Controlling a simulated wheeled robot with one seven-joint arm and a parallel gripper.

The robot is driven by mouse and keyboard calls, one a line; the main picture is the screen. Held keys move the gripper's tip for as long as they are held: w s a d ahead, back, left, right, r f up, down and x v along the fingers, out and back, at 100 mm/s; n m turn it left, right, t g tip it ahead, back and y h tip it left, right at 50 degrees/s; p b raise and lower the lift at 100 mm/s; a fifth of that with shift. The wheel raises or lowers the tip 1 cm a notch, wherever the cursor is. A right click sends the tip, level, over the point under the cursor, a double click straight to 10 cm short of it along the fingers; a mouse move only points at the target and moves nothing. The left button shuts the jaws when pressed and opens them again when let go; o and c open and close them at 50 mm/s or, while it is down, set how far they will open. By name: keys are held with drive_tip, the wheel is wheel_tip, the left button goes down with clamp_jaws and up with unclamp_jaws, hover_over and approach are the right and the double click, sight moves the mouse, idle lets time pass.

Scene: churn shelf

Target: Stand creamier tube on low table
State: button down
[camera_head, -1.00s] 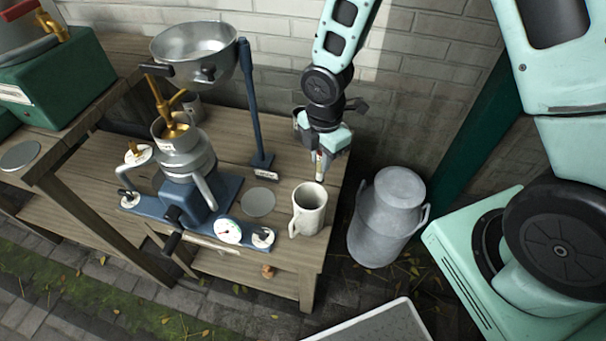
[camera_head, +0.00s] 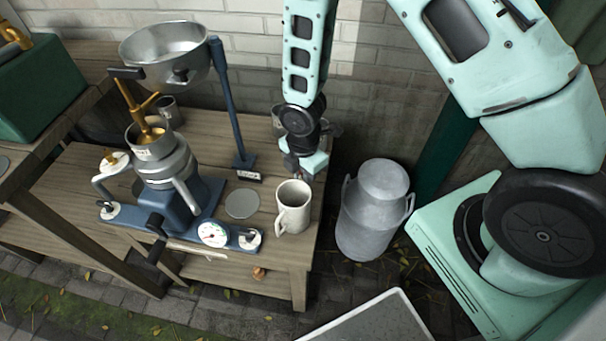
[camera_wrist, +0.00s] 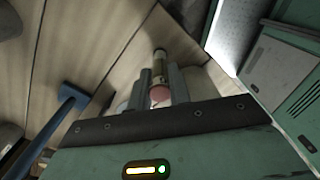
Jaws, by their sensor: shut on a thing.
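My gripper (camera_head: 305,176) is low over the right back part of the wooden table (camera_head: 205,125), behind and slightly right of the cream mug (camera_head: 293,205). In the wrist view my gripper (camera_wrist: 160,85) is shut on a small tube (camera_wrist: 161,66).
A blue-based machine (camera_head: 185,195) with a metal bowl (camera_head: 165,52) fills the table's left and middle. A blue post (camera_head: 228,105) and grey disc (camera_head: 242,203) are left of the mug. A milk can (camera_head: 372,210) stands right of the table.

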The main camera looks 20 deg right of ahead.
drive_tip(key=c, duration=1.3)
unclamp_jaws()
wheel_tip(320, 180, up, 12)
drive_tip(key=p, duration=0.2)
drive_tip(key=s+a+r+m, duration=0.3)
drive_tip(key=s+r+m, duration=0.4)
drive_tip(key=s+r, duration=0.1)
drive_tip(key=s+a+r+m, duration=0.3)
drive_tip(key=s+r+m, duration=0.4)
drive_tip(key=s, duration=0.4)
drive_tip(key=shift+a+r+y, duration=0.25)
drive_tip(key=shift+r+y, duration=0.05)
drive_tip(key=shift+r, duration=0.35)
drive_tip(key=shift+r, duration=0.15)
wheel_tip(320, 180, up, 3)
drive_tip(key=p, duration=0.3)
drive_tip(key=shift+r, duration=0.2)
